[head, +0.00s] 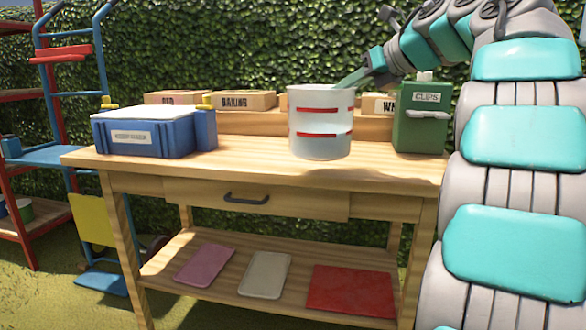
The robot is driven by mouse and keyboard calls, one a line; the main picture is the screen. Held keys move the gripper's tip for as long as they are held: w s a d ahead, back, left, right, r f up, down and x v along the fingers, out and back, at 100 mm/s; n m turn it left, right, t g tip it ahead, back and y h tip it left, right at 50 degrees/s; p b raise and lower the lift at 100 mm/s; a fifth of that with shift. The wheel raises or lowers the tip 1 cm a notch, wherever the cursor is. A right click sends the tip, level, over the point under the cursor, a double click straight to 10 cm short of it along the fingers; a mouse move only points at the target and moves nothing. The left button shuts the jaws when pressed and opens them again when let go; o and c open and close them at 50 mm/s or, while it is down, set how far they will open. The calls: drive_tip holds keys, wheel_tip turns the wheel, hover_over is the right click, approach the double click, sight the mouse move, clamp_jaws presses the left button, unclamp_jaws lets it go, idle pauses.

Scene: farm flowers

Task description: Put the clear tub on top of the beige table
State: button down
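The clear tub (320,132) is a translucent, upright cylinder with two rows of red marks. It is over the right-centre part of the beige table's top, and I cannot tell whether its base touches the wood. The beige table (250,172) is wooden, with a drawer and a lower shelf. My gripper (352,80) reaches down from the upper right to the tub's right rim. One teal finger shows at the rim. The other finger is not clearly visible, so I cannot tell whether the gripper is shut on the rim.
A blue box (148,135) stands at the table's left, a green clips box (422,118) at its right. Labelled wooden boxes (240,101) line the back. The tabletop between the blue box and the tub is clear. A blue and red hand truck (68,90) stands left.

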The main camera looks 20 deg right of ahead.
drive_tip(key=w+d+f+p, duration=0.1)
drive_tip(key=w+d+f, duration=0.1)
drive_tip(key=w, duration=0.5)
drive_tip(key=w+d+f+p, duration=0.1)
drive_tip(key=w+d+f, duration=0.2)
drive_tip(key=w, duration=0.4)
drive_tip(key=shift+d, duration=0.25)
idle(0.6)
drive_tip(key=shift+f, duration=0.15)
drive_tip(key=c, duration=1.4)
unclamp_jaws()
drive_tip(key=shift+f, duration=0.15)
drive_tip(key=o, duration=0.5)
